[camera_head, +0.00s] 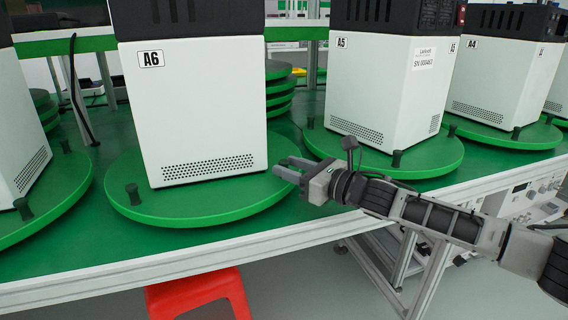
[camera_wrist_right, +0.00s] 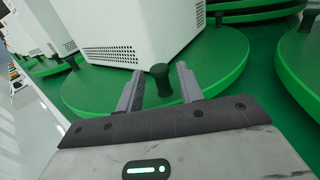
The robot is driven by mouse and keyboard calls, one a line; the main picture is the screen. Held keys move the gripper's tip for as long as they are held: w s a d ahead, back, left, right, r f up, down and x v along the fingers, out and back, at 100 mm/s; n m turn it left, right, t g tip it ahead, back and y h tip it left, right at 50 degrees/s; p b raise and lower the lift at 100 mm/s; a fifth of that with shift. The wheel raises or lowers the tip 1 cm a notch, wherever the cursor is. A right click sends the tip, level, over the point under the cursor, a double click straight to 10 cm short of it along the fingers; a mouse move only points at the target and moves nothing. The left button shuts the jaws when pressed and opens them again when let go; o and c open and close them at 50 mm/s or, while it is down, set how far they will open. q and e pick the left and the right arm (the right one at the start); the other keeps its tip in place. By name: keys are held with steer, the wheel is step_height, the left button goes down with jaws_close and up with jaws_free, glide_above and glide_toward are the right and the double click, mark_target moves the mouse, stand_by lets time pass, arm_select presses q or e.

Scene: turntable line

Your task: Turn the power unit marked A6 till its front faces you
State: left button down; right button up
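The power unit A6 (camera_head: 195,110) is a white box with a black top. A face with the A6 label and a vent grille at its bottom is towards me. It stands on a round green turntable (camera_head: 200,207), which has a black peg (camera_head: 132,193) at its left edge. My right gripper (camera_head: 284,168) is at the right edge of this turntable. In the right wrist view, my right gripper (camera_wrist_right: 160,85) is open, with a black peg (camera_wrist_right: 160,78) between or just beyond its fingertips. Contact cannot be told. My left gripper is not in view.
Unit A5 (camera_head: 375,95) on its turntable (camera_head: 425,165) stands close on the right, with A4 (camera_head: 495,85) beyond. Another white unit (camera_head: 15,120) is at the left. Stacked green discs (camera_head: 280,92) lie behind A6. A red stool (camera_head: 200,290) is below the table's front edge.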

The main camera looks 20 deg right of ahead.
steer(key=shift+x, duration=1.1)
jaws_close()
steer(key=shift+w+d, duration=0.1)
steer(key=shift+d, duration=0.05)
